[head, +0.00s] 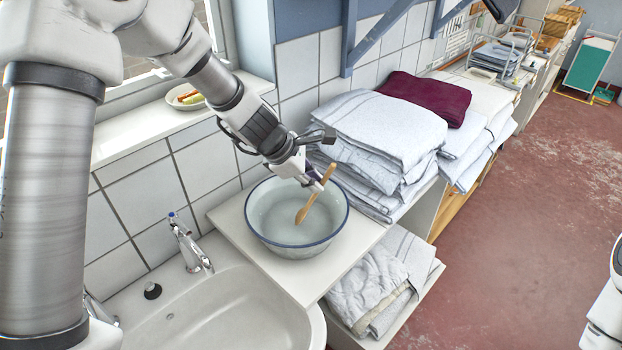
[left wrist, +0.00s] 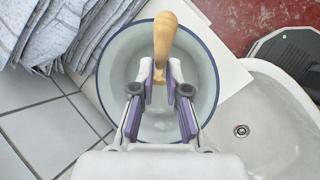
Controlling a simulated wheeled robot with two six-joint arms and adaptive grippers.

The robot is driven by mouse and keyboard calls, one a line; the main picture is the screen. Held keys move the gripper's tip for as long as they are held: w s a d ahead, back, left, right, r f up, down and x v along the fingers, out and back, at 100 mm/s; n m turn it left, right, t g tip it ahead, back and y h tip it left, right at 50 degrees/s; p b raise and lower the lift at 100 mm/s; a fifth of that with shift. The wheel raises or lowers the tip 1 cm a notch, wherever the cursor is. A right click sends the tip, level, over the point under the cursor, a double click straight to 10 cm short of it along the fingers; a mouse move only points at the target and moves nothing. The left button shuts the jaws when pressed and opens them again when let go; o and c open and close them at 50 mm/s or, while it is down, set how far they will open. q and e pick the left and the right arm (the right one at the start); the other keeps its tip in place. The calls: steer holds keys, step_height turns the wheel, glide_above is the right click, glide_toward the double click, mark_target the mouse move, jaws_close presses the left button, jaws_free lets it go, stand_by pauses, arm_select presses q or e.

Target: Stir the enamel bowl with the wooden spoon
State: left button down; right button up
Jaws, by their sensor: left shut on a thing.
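The enamel bowl (head: 272,222), white with a blue rim, stands on a white counter beside the sink and holds pale, cloudy liquid. My left gripper (head: 318,184) is above the bowl's far right side, shut on the wooden spoon (head: 309,206). The spoon slants down and left, its lower end at the liquid inside the bowl. In the left wrist view, the spoon's handle (left wrist: 164,38) sits between the purple-padded fingers (left wrist: 167,88), over the bowl (left wrist: 205,75). The spoon's lower part is hidden there. My right gripper is not seen; only part of an arm shows at the right edge.
A sink (head: 215,310) with a tap (head: 188,243) lies at the left front. Folded white linen (head: 385,130) is stacked close to the bowl's right, with a maroon cloth (head: 425,95) behind. More linen (head: 370,285) lies on a lower shelf. The red floor (head: 510,240) is clear.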

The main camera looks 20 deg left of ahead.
mark_target(326, 168)
arm_select(q)
steer(key=r+p, duration=0.1)
steer(key=r, duration=0.2)
steer(key=d+r+p, duration=0.1)
steer(key=shift+s+d+r+p, duration=0.1)
steer(key=shift+s+r+p, duration=0.05)
steer(key=shift+s+p, duration=0.2)
steer(key=shift+s+d+r+p, duration=0.15)
steer(key=shift+r+p, duration=0.2)
steer(key=shift+r, duration=0.2)
steer(key=shift+d+r+p, duration=0.1)
steer(key=shift+r+p, duration=0.25)
steer(key=shift+r, duration=0.15)
steer(key=shift+s+d+r+p, duration=0.1)
steer(key=shift+d+r+p, duration=0.25)
steer(key=shift+r, duration=0.25)
steer(key=shift+s+d+r+p, duration=0.1)
steer(key=shift+d+r+p, duration=0.1)
steer(key=shift+r+p, duration=0.35)
steer(key=shift+s+d+r+p, duration=0.1)
steer(key=shift+d+r+p, duration=0.15)
steer(key=shift+r, duration=0.45)
